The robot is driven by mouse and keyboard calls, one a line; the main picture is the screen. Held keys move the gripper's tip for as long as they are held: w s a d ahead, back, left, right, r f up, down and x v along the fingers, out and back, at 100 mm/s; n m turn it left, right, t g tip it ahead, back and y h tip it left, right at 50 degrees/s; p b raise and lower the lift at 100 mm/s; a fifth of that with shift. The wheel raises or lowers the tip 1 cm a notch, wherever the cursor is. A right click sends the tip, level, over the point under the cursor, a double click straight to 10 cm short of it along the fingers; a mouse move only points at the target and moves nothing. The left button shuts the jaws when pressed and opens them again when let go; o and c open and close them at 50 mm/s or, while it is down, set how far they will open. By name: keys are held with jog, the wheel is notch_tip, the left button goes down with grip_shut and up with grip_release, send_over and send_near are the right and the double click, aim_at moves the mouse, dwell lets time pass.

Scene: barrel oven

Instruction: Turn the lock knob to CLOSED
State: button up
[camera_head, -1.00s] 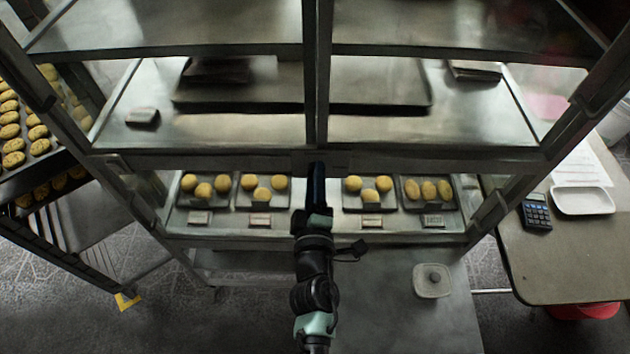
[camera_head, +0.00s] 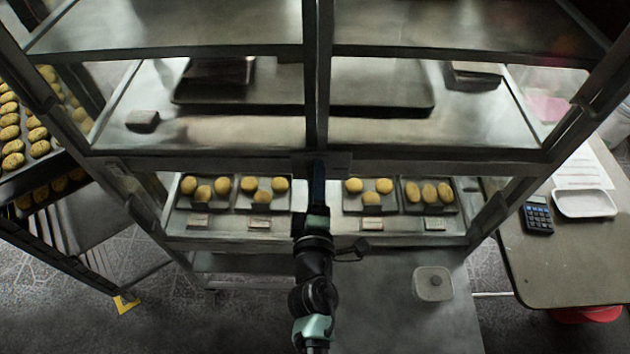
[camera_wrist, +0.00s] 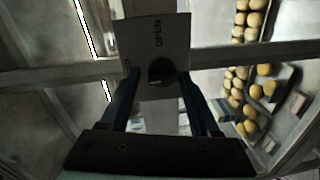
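The dark round lock knob (camera_wrist: 161,72) sits on a grey plate (camera_wrist: 140,35) in the wrist view. The plate reads OPEN, with the word turned sideways. Another letter shows at the plate's left edge, partly hidden by a finger. My gripper (camera_wrist: 160,75) has its two blue fingers apart, one on each side of the knob. A gap shows on the left; I cannot tell whether the right finger touches. The knob's pointer is too dark to read. In the head view my gripper (camera_head: 318,168) reaches the cabinet's middle post and hides the knob.
The glass-fronted cabinet has a middle post (camera_head: 317,80) and a lower shelf of trays with round buns (camera_head: 264,190). A bun rack (camera_head: 20,130) stands at left. A table (camera_head: 550,260) with a calculator (camera_head: 537,214) and white tray (camera_head: 585,203) stands at right.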

jog(key=shift+o, duration=0.6)
jog(key=shift+f, duration=0.1)
jog(key=s+r+b, duration=0.1)
jog(key=s+b, duration=0.1)
jog(key=s, duration=1.1)
jog(key=shift+b, duration=0.35)
jog(key=shift+a, duration=0.1)
